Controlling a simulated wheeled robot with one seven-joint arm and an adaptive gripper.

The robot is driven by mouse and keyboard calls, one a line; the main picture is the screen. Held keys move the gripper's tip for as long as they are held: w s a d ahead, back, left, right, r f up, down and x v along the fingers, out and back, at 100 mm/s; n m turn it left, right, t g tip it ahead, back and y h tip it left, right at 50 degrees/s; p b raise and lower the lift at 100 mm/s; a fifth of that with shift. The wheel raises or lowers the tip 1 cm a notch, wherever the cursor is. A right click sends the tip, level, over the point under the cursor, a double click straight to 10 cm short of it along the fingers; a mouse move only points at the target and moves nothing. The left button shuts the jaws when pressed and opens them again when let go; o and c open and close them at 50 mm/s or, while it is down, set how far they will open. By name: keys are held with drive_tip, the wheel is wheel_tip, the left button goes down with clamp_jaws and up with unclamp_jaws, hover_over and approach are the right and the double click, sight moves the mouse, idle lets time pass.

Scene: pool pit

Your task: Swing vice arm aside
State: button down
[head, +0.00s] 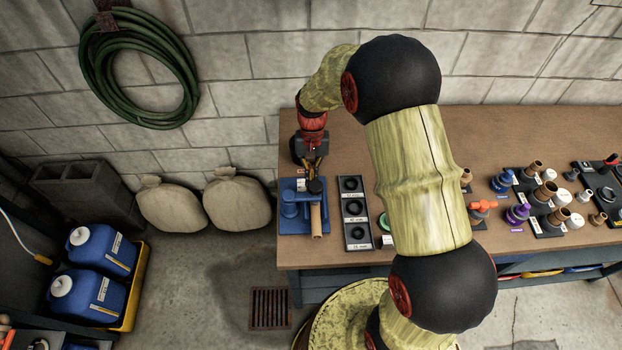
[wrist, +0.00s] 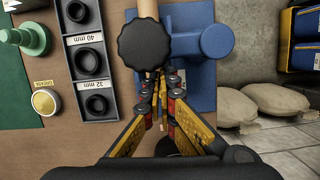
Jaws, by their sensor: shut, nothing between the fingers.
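The blue vice (head: 291,222) sits at the left end of the bench. In the wrist view its blue base (wrist: 195,85) carries a round blue post (wrist: 217,41) on the right. A black lobed knob (wrist: 144,42) is left of the post, over a tan pipe (wrist: 148,8); the pipe (head: 316,222) also shows in the head view. In the head view my gripper (head: 314,172) is at the vice's back edge.
A dark tray (head: 356,236) of black rings stands right beside the vice. A grease tin (wrist: 45,102) and green fitting (wrist: 28,37) are beyond it. Pipe fittings (head: 517,214) fill the bench's right side. Sacks (head: 238,201) lie on the floor left of the bench.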

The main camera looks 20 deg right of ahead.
sight(318, 194)
drive_tip(key=shift+s+d+m, duration=0.1)
drive_tip(key=shift+s+m, duration=0.3)
drive_tip(key=shift+m, duration=0.1)
drive_tip(key=shift+s+r+m+y+p, duration=0.1)
drive_tip(key=shift+s+m+y+p, duration=0.3)
drive_tip(key=shift+s+m+p, duration=0.85)
drive_tip(key=shift+s+m+t, duration=0.4)
drive_tip(key=shift+s+m, duration=0.15)
drive_tip(key=shift+m, duration=0.6)
drive_tip(key=s+m+p, duration=0.1)
drive_tip(key=a+m+p, duration=0.1)
drive_tip(key=shift+s+m+t+y, duration=0.3)
drive_tip(key=shift+s, duration=0.1)
drive_tip(key=s+a+m+p, duration=0.1)
drive_tip(key=m, duration=0.1)
drive_tip(key=s+a+m+t+p, duration=0.1)
drive_tip(key=m, duration=0.1)
drive_tip(key=shift+s+a+m, duration=0.1)
drive_tip(key=shift+s+m, duration=0.15)
drive_tip(key=shift+m, duration=0.05)
drive_tip(key=a+m, duration=0.1)
drive_tip(key=s+a+m+p, duration=0.1)
drive_tip(key=a+m, duration=0.1)
drive_tip(key=shift+s+t, duration=0.15)
drive_tip(key=shift+t, duration=0.25)
drive_tip(key=shift+p, duration=0.3)
